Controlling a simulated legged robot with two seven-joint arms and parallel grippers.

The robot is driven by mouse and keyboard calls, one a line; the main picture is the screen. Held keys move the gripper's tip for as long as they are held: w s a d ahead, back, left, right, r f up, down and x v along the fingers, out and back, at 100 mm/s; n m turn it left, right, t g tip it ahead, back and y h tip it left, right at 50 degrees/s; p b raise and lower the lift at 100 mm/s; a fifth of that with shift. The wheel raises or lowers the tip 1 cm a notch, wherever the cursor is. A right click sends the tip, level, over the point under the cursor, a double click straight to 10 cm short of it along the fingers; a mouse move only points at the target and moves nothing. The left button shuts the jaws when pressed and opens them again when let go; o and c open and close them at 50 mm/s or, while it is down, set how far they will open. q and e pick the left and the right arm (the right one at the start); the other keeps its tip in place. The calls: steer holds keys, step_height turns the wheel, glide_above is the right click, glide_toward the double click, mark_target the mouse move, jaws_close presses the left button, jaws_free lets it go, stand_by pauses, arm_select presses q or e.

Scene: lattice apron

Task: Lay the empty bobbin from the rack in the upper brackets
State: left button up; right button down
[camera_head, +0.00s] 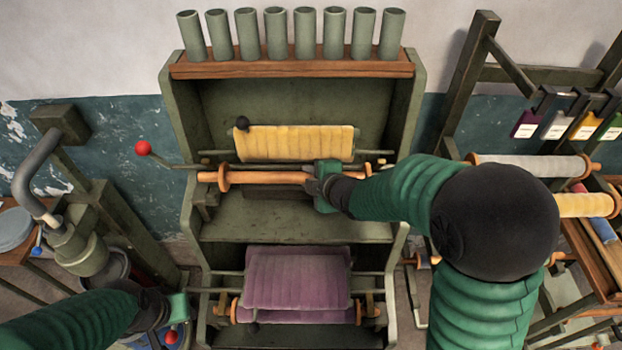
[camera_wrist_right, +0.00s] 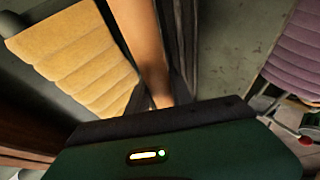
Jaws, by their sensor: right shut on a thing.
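The empty bobbin (camera_head: 265,177), a bare orange-brown wooden rod with flanges, lies level across the upper part of the green machine, just in front of the yellow roll (camera_head: 295,143). My right gripper (camera_head: 318,186) is shut on it near its right part. In the right wrist view the bobbin's shaft (camera_wrist_right: 142,45) runs into the jaws. The bobbin's left end is close to the upper left bracket (camera_head: 205,192); I cannot tell if it rests in it. The right bracket is largely hidden by my right arm. My left gripper (camera_head: 168,318) is low at the left, its jaws unclear.
A purple roll (camera_head: 298,278) hangs below. A lever with a red knob (camera_head: 142,148) sticks out left. Several grey tubes (camera_head: 304,32) stand on the top shelf. The rack at right holds a white bobbin (camera_head: 530,168) and a yellow bobbin (camera_head: 585,205).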

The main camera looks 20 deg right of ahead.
steer(key=shift+w, duration=0.2)
steer(key=shift+w+a, duration=0.1)
steer(key=shift+a, duration=0.35)
steer(key=shift+s+r, duration=0.25)
steer(key=shift+s, duration=0.15)
arm_select(q)
steer(key=shift+a+f, duration=0.1)
steer(key=shift+a, duration=0.2)
arm_select(e)
steer(key=shift+d, duration=0.15)
arm_select(q)
steer(key=shift+w+d, duration=0.15)
steer(key=shift+d, duration=0.05)
arm_select(e)
steer(key=shift+d+f, duration=0.1)
steer(key=shift+d, duration=0.1)
